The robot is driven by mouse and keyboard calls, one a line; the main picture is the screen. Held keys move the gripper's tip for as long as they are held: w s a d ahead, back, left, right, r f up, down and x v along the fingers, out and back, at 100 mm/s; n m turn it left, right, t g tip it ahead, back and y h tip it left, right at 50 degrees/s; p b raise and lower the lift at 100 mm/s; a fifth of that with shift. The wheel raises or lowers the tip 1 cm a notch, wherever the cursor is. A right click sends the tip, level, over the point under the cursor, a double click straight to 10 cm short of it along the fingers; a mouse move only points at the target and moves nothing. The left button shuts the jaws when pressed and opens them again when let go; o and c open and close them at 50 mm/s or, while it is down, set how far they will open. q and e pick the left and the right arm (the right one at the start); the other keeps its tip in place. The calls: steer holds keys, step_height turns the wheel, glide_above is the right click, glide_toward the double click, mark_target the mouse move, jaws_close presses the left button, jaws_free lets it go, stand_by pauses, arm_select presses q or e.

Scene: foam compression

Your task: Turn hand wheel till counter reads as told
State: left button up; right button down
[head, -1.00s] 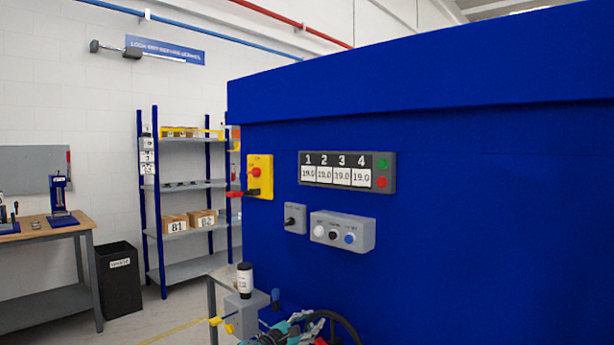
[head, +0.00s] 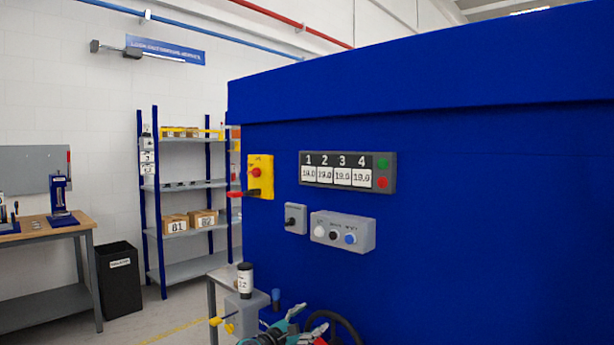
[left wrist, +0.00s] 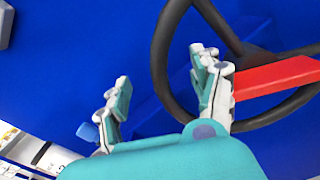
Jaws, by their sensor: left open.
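The black hand wheel (head: 348,323) shows at the bottom of the head view, cut off by the frame edge. It also shows in the left wrist view (left wrist: 157,70), with a red bar (left wrist: 275,78) across it. My left gripper (head: 296,322) is just left of the wheel. In the left wrist view my left gripper (left wrist: 161,68) is open, its fingers well apart. One finger overlaps the wheel's opening and the other is outside the rim; contact cannot be told. A display panel (head: 347,171) numbered 1 to 4 shows small values, apparently 19.0. My right gripper is out of view.
The tall blue machine housing (head: 470,230) fills the right side. A yellow switch box (head: 261,177) and a grey button box (head: 342,232) stick out from it. Shelves (head: 190,270) are behind.

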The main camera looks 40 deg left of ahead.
arm_select(q)
steer(key=shift+d+f, duration=0.55)
steer(key=shift+f, duration=0.2)
steer(key=shift+s+r+p, duration=0.15)
steer(key=shift+s+p, duration=0.65)
steer(key=shift+p, duration=0.05)
steer(key=shift+c, duration=0.3)
steer(key=shift+o, duration=0.5)
steer(key=shift+s+r+p, duration=0.2)
steer(key=shift+s+p, duration=0.35)
steer(key=shift+s, duration=0.35)
steer(key=shift+s+r+p, duration=0.15)
steer(key=shift+s+p, duration=0.4)
steer(key=shift+s, duration=0.3)
steer(key=shift+s+a, duration=0.35)
steer(key=shift+s, duration=0.15)
